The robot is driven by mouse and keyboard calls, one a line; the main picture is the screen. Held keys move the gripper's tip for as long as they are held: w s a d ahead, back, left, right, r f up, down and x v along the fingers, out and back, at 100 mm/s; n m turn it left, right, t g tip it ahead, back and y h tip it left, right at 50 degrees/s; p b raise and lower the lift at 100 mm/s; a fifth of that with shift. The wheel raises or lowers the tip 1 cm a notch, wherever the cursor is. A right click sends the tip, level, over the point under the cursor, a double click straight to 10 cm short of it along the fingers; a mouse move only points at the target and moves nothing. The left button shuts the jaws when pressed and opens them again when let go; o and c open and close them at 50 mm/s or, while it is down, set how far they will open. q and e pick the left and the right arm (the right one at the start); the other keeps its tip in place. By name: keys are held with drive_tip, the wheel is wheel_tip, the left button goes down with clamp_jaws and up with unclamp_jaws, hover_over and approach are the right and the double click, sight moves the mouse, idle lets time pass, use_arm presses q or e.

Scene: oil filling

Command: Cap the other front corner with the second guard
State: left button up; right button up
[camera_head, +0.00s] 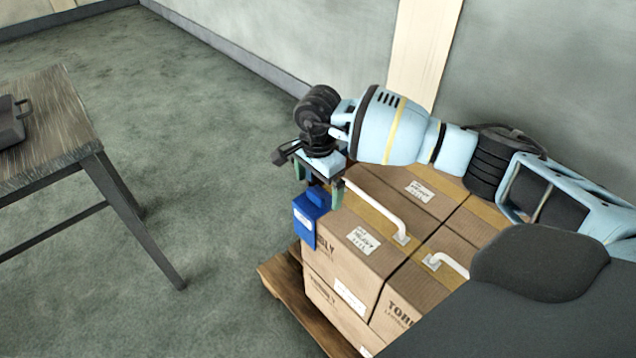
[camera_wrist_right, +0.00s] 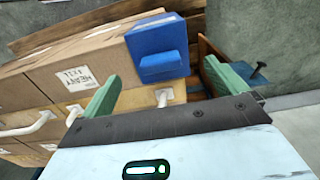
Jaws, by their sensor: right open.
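A blue corner guard (camera_head: 310,214) sits over the top corner of the stacked cartons (camera_head: 362,232), at the left end of the stack in the head view. In the right wrist view the guard (camera_wrist_right: 158,46) covers the carton's corner, and a blue block-like tab sticks out from it towards me. My right gripper (camera_head: 319,192) is right above the guard, its green fingers apart. In the wrist view the fingers (camera_wrist_right: 162,70) stand to either side of the tab with gaps, not closed on it. Only one guard shows. My left gripper is out of view.
The cartons stand on a wooden pallet (camera_head: 283,287). White handles (camera_head: 380,212) rise from the carton tops. A dark table (camera_head: 42,118) with a black case-like object (camera_head: 10,124) is at the left. Open floor lies between table and pallet. Walls stand behind.

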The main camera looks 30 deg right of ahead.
wheel_tip(320, 180, up, 8)
drive_tip(key=shift+p, duration=0.3)
drive_tip(key=shift+f, duration=0.15)
idle(0.5)
